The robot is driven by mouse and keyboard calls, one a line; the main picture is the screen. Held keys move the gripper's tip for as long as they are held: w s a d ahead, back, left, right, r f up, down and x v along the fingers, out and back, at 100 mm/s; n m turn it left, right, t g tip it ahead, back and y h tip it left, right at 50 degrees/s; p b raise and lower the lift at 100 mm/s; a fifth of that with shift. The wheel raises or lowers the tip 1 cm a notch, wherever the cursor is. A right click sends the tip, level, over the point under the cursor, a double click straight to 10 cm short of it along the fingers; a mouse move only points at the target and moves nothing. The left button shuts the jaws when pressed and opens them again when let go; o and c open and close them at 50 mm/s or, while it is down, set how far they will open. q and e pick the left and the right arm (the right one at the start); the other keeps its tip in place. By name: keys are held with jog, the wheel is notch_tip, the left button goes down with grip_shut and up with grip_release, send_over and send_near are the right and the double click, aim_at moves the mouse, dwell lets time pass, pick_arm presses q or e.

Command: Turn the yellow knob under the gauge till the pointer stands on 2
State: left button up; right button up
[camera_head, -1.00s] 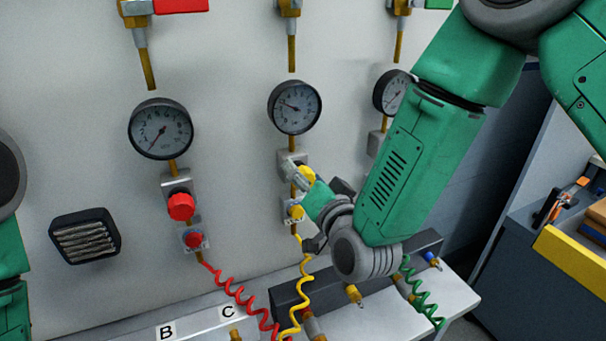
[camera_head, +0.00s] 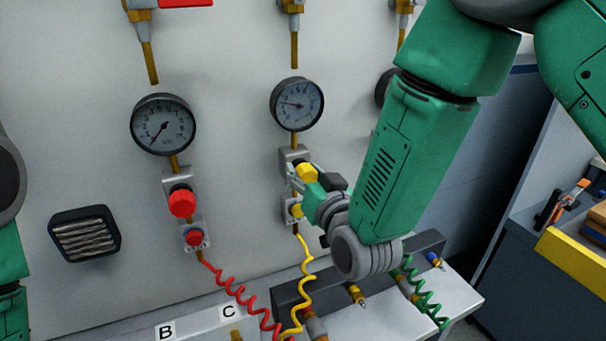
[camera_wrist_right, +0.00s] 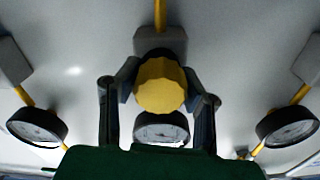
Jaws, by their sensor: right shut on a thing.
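The yellow knob (camera_head: 306,172) sits on its regulator block under the middle gauge (camera_head: 297,104). My right gripper (camera_head: 300,172) is at the knob. In the right wrist view its two fingers stand on either side of the yellow knob (camera_wrist_right: 161,85), and it is shut on it. The middle gauge's pointer lies toward the left side of the dial; its numbers are too small to read surely. In the right wrist view a gauge (camera_wrist_right: 161,128) shows partly behind my gripper. My left gripper is not in view; only a bit of my left arm shows at the left edge.
To the left are a red knob (camera_head: 181,201) and its gauge (camera_head: 163,124). A third gauge (camera_head: 384,88) is partly hidden by my right arm. Coiled red (camera_head: 237,292), yellow (camera_head: 306,285) and green (camera_head: 425,297) hoses hang below. A black vent (camera_head: 85,234) is at the lower left.

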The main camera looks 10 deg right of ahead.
jog(key=shift+s+a+f, duration=0.15)
jog(key=shift+f, duration=0.2)
jog(key=o, duration=1)
jog(key=shift+o, duration=1)
jog(key=shift+r, duration=0.15)
jog(key=shift+s, duration=0.1)
jog(key=s+d, duration=0.2)
jog(key=s, duration=0.9)
jog(key=shift+d, duration=0.25)
jog(key=shift+s, duration=0.1)
